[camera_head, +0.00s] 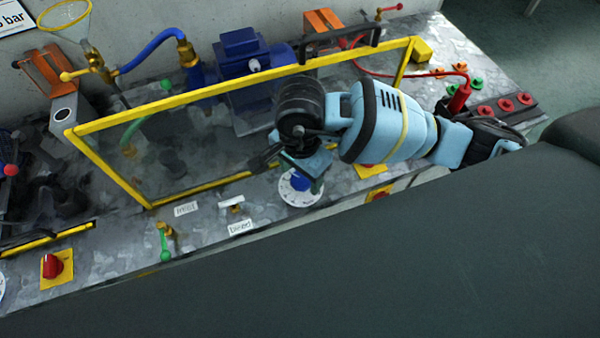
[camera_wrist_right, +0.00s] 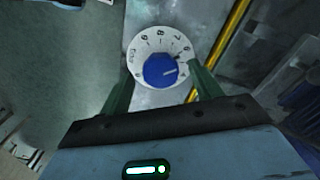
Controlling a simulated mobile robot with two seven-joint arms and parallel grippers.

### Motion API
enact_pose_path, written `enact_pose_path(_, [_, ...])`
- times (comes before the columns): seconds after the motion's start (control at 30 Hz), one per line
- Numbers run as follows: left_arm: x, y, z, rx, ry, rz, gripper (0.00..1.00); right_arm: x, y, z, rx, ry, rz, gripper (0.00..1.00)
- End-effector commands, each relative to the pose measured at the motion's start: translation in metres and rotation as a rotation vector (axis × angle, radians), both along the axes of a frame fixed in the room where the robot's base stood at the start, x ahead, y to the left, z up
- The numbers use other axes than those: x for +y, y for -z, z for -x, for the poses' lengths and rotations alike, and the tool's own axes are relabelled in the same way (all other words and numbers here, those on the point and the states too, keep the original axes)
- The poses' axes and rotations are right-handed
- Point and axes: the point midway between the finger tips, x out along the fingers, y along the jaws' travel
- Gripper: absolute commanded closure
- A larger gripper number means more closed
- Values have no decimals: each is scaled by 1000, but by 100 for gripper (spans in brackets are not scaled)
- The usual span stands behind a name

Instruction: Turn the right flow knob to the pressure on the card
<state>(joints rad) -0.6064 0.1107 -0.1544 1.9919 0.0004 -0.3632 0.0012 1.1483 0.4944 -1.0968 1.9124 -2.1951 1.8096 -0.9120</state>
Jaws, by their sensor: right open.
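The blue flow knob (camera_head: 300,183) sits on a round white dial (camera_head: 297,199) on the bench front, right of the yellow-framed guard's middle. In the right wrist view the knob (camera_wrist_right: 160,70) has a pale pointer line toward the right of the picture; the dial figures (camera_wrist_right: 142,40) are small and hard to read. My right gripper (camera_wrist_right: 161,76) is open, its green fingers on either side of the knob; I cannot tell whether they touch it. The card (camera_head: 14,17) on the wall is cut off, showing only "bar" and part of a character. My left gripper is out of view.
A clear guard with a yellow frame (camera_head: 110,178) stands behind the knob, close to my right arm. A green-handled valve (camera_head: 164,242), a red switch (camera_head: 52,266) and small labels (camera_head: 240,227) lie to the left. Red buttons (camera_head: 505,104) are at right.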

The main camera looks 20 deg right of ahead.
Motion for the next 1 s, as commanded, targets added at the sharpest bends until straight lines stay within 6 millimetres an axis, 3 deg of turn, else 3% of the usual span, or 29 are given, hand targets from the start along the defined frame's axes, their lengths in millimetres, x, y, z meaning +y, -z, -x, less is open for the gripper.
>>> enact_pose_path(0.43, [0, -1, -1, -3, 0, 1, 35, 0, 11, 0, -1, -1, 0, 38])
enact_pose_path(0.77, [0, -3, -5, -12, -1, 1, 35, 0, 10, 0, -1, -1, 0, 81])
enact_pose_path(1.0, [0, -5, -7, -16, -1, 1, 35, 0, 10, 0, -1, 24, 0, 81])
